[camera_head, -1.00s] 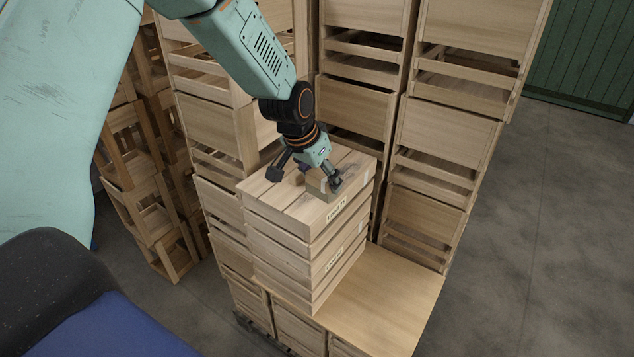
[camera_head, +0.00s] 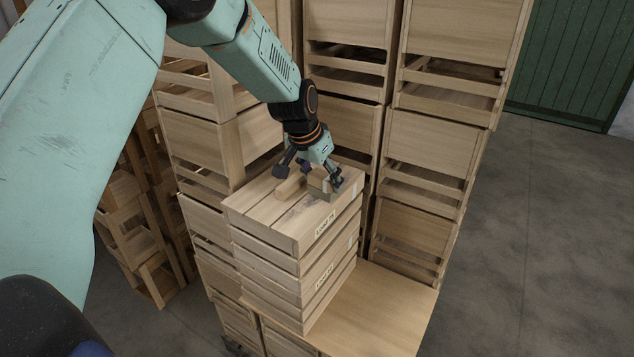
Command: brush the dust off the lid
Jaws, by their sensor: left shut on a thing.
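The slatted wooden lid (camera_head: 258,209) tops a stack of labelled wooden crates (camera_head: 280,265). A greyish smudge, which looks like dust, shows on the lid's slats beside the brush. My left gripper (camera_head: 312,178) points down over the back right part of the lid. It is shut on a wooden brush (camera_head: 291,187), whose handle sticks out to the left. The brush's block end (camera_head: 321,190) is low at the lid; whether its bristles touch the lid I cannot tell. The fingers hide part of the brush. My right gripper is out of view.
The crate stack stands on a wooden top (camera_head: 385,310) with bare space to its right. Tall stacks of wooden crates (camera_head: 430,140) rise close behind and to the left. Grey floor (camera_head: 530,230) lies open on the right, with a green door (camera_head: 565,60) behind.

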